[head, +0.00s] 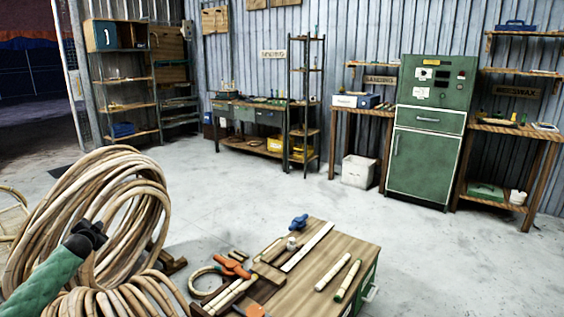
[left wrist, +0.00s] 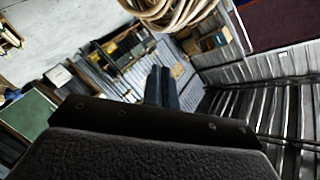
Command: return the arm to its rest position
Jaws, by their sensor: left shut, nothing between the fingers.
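My left gripper (head: 91,236) is at the lower left of the head view, in front of the large rattan coils (head: 125,170). Its forearm is in a green sleeve. Its dark fingers are together with nothing between them. The left wrist view shows the two fingers (left wrist: 161,86) closed side by side, pointing toward the shelves and corrugated wall. Part of a rattan coil (left wrist: 172,12) shows at the top of that view. I cannot tell whether the gripper touches the coils in the head view. My right gripper is not in view.
A green cabinet (head: 428,150) and wooden shelves line the back wall. The concrete floor between is clear.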

